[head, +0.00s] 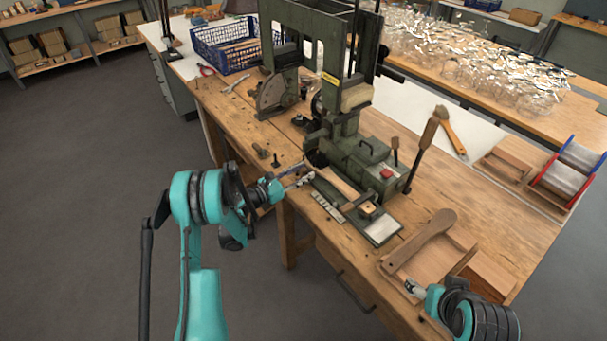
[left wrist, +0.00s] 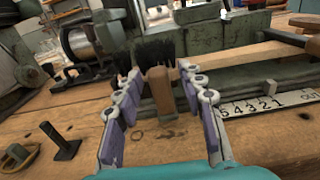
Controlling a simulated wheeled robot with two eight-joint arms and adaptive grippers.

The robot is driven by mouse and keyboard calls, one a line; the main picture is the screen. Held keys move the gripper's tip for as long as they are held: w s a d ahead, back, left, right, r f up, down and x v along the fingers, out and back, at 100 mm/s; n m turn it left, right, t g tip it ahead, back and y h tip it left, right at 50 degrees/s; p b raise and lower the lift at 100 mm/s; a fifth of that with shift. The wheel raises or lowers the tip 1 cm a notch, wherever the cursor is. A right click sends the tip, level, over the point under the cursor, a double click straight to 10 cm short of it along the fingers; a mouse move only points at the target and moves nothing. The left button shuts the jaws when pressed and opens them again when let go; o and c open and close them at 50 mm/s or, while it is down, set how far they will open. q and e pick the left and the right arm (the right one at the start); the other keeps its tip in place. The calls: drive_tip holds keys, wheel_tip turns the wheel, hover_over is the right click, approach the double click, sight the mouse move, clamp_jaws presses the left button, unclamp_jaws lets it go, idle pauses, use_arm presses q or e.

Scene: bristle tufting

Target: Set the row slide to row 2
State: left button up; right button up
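My left gripper (head: 301,179) is at the front left of the green tufting machine (head: 352,160). In the left wrist view its fingers (left wrist: 160,108) are apart, one on each side of an upright brown wooden piece (left wrist: 160,92). Gaps show beside this piece, with black bristles (left wrist: 155,52) behind it. A numbered scale strip (left wrist: 268,104), reading 5 4 3 2 1 and OUT, lies to the right; it also shows in the head view (head: 327,205). A small pointer stands above the strip, but its exact row is unclear. My right gripper (head: 413,287) is at the wooden tray; its finger state is unclear.
A dark lever (head: 421,152) rises right of the machine. Small black pegs (head: 276,160) stand on the bench left of it. Bare wood shows at the right (head: 490,215).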

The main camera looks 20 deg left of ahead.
use_arm(q)
drive_tip(key=shift+w+d, duration=0.25)
clamp_jaws()
drive_tip(key=shift+w+a+b, duration=0.4)
drive_tip(key=shift+w+a, duration=0.2)
drive_tip(key=shift+a, duration=0.2)
unclamp_jaws()
drive_tip(key=v, duration=1.2)
